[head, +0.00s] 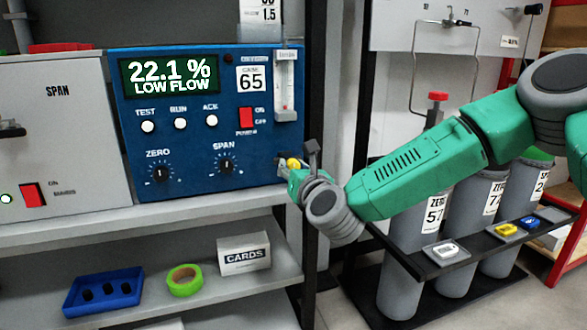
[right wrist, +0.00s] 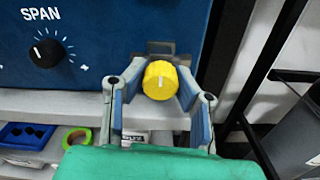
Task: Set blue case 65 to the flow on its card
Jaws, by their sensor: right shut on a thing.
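Blue case 65 (head: 200,118) stands on the upper shelf in the head view. Its display (head: 170,75) reads 22.1 % LOW FLOW. A flow tube (head: 285,86) is at its right, below a card (head: 266,12) showing 1.5, cut off by the top edge. A yellow knob (head: 293,163) sits at the lower right of its front; it is large in the right wrist view (right wrist: 160,80), with a white mark pointing roughly up. My right gripper (head: 297,168) is shut on the yellow knob, fingers on either side. My left gripper is not in view.
A grey case (head: 55,130) stands left of the blue case. Below are a blue tray (head: 103,292), green tape (head: 185,280) and a CARDS box (head: 244,253). Grey cylinders (head: 411,235) stand behind a dark rail at right. A dark post borders the shelf.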

